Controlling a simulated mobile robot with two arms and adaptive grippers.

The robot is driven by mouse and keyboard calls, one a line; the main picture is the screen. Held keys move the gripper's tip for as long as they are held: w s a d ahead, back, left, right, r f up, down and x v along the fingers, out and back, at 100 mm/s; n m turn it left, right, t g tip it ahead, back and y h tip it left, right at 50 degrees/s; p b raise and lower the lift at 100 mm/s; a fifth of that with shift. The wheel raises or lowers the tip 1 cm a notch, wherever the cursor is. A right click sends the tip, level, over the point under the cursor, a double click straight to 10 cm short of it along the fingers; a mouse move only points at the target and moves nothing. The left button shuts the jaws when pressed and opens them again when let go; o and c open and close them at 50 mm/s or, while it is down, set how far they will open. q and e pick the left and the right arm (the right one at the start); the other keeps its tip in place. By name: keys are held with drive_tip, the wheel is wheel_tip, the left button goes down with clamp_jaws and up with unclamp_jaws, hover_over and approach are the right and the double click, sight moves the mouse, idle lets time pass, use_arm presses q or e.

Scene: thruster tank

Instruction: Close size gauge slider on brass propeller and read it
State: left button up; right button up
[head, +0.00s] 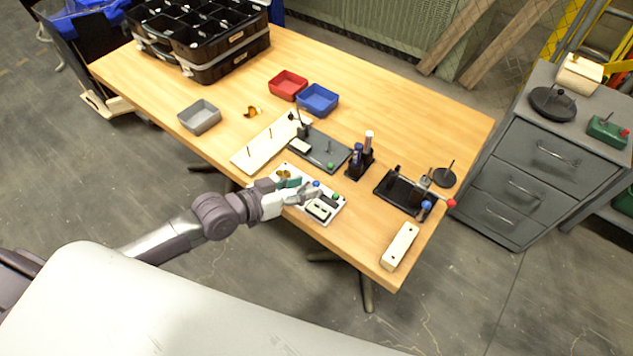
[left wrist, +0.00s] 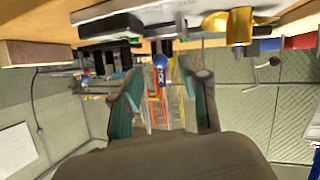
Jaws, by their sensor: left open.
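The size gauge is a white plate (head: 333,208) near the table's front edge, with a blue knob (head: 316,184), a green knob (head: 335,196) and a dark-framed readout (head: 319,210). A brass propeller (head: 284,174) sits at its left end; it also shows at the top of the left wrist view (left wrist: 238,27). My left gripper (head: 307,191) is over the gauge and open. In the left wrist view, the blue knob (left wrist: 160,65) appears between its spread fingers (left wrist: 160,78); I cannot tell whether they touch it. My right gripper is out of view.
Behind the gauge are a long cream board (head: 250,157) with pegs and a dark plate (head: 325,152). A pen holder (head: 357,165) and a black fixture (head: 397,192) stand to the right. Another brass propeller (head: 252,111) lies near grey (head: 199,117), red (head: 288,85) and blue bins (head: 317,99).

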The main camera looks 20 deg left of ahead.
sight(316, 181)
use_arm(q)
drive_tip(key=x, duration=0.5)
clamp_jaws()
idle(0.3)
